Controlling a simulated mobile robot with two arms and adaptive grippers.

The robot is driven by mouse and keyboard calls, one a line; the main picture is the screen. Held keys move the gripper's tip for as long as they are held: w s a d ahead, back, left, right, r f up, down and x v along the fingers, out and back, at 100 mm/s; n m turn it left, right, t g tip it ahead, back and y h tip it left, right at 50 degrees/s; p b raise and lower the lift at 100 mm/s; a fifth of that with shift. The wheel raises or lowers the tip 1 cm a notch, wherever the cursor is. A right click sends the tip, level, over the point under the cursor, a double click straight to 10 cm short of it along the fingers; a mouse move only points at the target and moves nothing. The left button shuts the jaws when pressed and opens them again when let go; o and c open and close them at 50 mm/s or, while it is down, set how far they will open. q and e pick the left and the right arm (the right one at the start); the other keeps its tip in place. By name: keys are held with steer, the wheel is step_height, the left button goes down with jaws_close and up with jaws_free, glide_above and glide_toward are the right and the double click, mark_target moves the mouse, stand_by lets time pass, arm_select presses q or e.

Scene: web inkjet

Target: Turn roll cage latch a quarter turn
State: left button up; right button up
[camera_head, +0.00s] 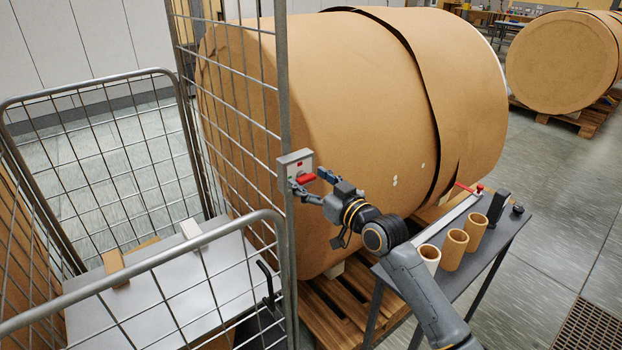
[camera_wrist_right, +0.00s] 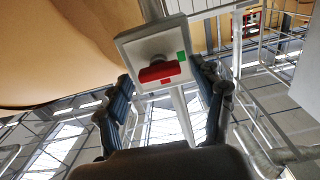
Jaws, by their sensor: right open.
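The roll cage (camera_head: 283,110) stands at the left in the head view, a grey wire frame. Its latch is a grey plate (camera_head: 296,160) on the upright post, with a red handle (camera_head: 305,178). In the right wrist view the red handle (camera_wrist_right: 159,72) lies roughly crosswise on the pale plate (camera_wrist_right: 126,44), with a green mark at its right and a red mark below. My right gripper (camera_head: 306,186) is at the latch. In the wrist view its open fingers (camera_wrist_right: 168,90) stand on either side of the handle, apart from it. My left gripper is not in view.
A large brown paper roll (camera_head: 330,120) on a wooden pallet (camera_head: 345,312) stands right behind the cage. A grey side table (camera_head: 467,270) with several cardboard cores (camera_head: 453,250) stands under my right arm. A white panel and blocks lie inside the cage.

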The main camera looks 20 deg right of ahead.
steer(key=c, duration=1.1)
steer(key=shift+c, duration=0.2)
steer(key=m+p, duration=0.1)
steer(key=m, duration=0.1)
steer(key=shift+r+m+p, duration=0.15)
steer(key=shift+m+p, duration=0.2)
steer(key=shift+m, duration=0.05)
steer(key=m+p, duration=0.2)
steer(key=m, duration=0.3)
steer(key=shift+w+d, duration=0.1)
steer(key=m+p, duration=0.2)
steer(key=m, duration=0.3)
steer(key=shift+m, duration=0.4)
steer(key=shift+d+f+m+p, duration=0.15)
steer(key=shift+m+p, duration=0.35)
steer(key=shift+m, duration=0.6)
steer(key=shift+a+f+m+p, duration=0.15)
steer(key=shift+m+p, duration=0.3)
steer(key=shift+m, duration=0.65)
steer(key=shift+d, duration=0.1)
